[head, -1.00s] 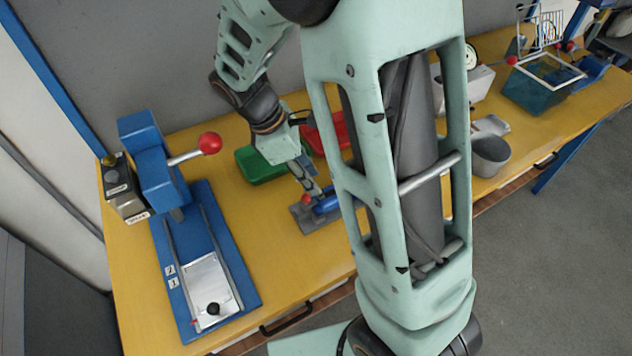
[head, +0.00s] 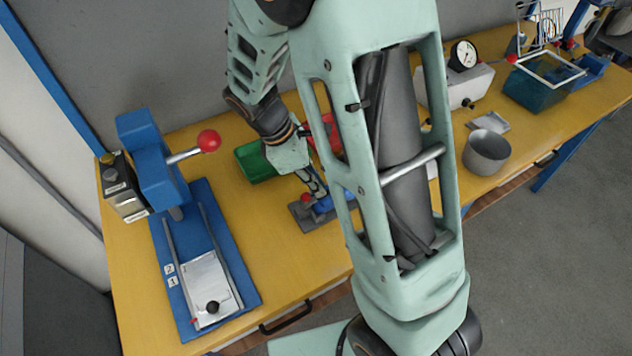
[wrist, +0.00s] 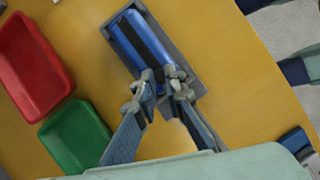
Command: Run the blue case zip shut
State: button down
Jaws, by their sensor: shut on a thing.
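The blue case (wrist: 133,46) lies in a grey holder (wrist: 196,84) on the yellow bench, with a dark band running along its top. In the head view only part of the case (head: 322,205) shows beside my arm. My gripper (wrist: 163,88) is at the near end of the case in the wrist view, its fingers closed in on something small at the zip line. This is probably the zip pull; the fingertips hide it. In the head view my gripper (head: 318,190) points down at the holder, next to a small red knob (head: 306,198).
A green tray (wrist: 76,138) and a red tray (wrist: 35,65) lie beside the holder. A blue press (head: 150,160) with a red-knobbed lever stands at the left. A grey pot (head: 486,153) and a gauge unit (head: 463,57) stand to the right. My arm blocks the middle.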

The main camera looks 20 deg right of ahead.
jog(key=w+d, duration=0.1)
jog(key=d, duration=0.5)
jog(key=w+d+p, duration=0.1)
jog(key=d, duration=0.2)
jog(key=shift+w+d, duration=0.15)
jog(key=shift+w, duration=0.15)
jog(key=c, duration=2)
grip_release()
jog(key=shift+o, duration=0.2)
jog(key=shift+r, duration=0.1)
jog(key=v, duration=1.2)
